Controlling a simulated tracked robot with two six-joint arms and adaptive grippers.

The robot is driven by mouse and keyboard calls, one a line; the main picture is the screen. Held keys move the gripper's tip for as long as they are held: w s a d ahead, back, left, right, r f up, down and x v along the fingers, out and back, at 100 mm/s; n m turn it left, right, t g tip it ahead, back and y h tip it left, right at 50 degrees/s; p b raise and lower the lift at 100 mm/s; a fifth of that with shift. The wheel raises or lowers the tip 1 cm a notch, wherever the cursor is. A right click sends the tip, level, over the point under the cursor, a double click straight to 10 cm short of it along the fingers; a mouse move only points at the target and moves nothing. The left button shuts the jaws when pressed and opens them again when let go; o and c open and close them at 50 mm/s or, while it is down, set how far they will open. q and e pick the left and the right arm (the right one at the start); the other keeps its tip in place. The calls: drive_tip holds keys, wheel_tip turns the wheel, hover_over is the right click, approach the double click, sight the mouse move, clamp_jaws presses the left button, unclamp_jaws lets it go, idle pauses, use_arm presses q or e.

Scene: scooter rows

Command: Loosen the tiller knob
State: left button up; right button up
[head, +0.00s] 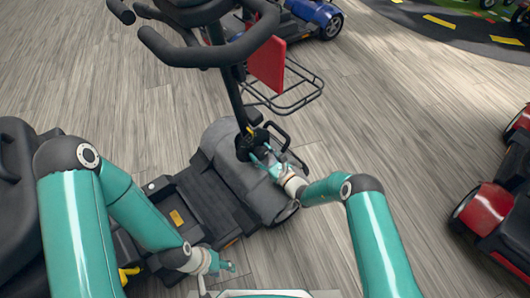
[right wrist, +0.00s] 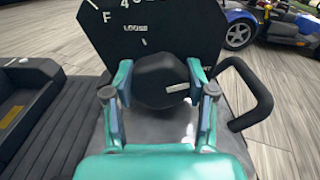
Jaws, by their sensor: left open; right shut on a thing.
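The tiller knob (right wrist: 165,82) is a dark round knob with a pale pointer line, in the middle of the right wrist view. The line points to the right, while the word LOOSE stands above the knob on a black dial plate (right wrist: 170,28). My right gripper (right wrist: 160,88) is shut on the knob, one finger on each side. In the head view my right gripper (head: 264,156) is at the base of the tiller (head: 236,102), and the knob there is mostly hidden.
The grey scooter has a flat footboard (head: 193,204) and black handlebars (head: 200,50). A wire basket (head: 290,92) and a red panel (head: 267,64) are on the tiller. A black loop handle (right wrist: 250,92) stands right of the knob. Red scooters (head: 488,208) stand at right.

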drive_tip(key=n, duration=0.4)
drive_tip(key=shift+w+d+r+n+p, duration=0.1)
drive_tip(key=shift+w+n+p, duration=0.05)
drive_tip(key=shift+n+p, duration=0.15)
drive_tip(key=n+p, duration=0.1)
drive_tip(key=n, duration=0.4)
drive_tip(key=n+p, duration=0.1)
drive_tip(key=n, duration=0.4)
drive_tip(key=shift+n, duration=0.4)
drive_tip(key=n, duration=0.3)
drive_tip(key=shift+s+f+p, duration=0.2)
drive_tip(key=shift+f+p, duration=0.05)
drive_tip(key=shift+p, duration=0.1)
drive_tip(key=shift+a+f+n, duration=0.15)
drive_tip(key=shift+a+n, duration=0.05)
drive_tip(key=shift+n, duration=0.6)
drive_tip(key=shift+s, duration=0.1)
drive_tip(key=o, duration=1.2)
drive_tip(key=shift+c, duration=0.2)
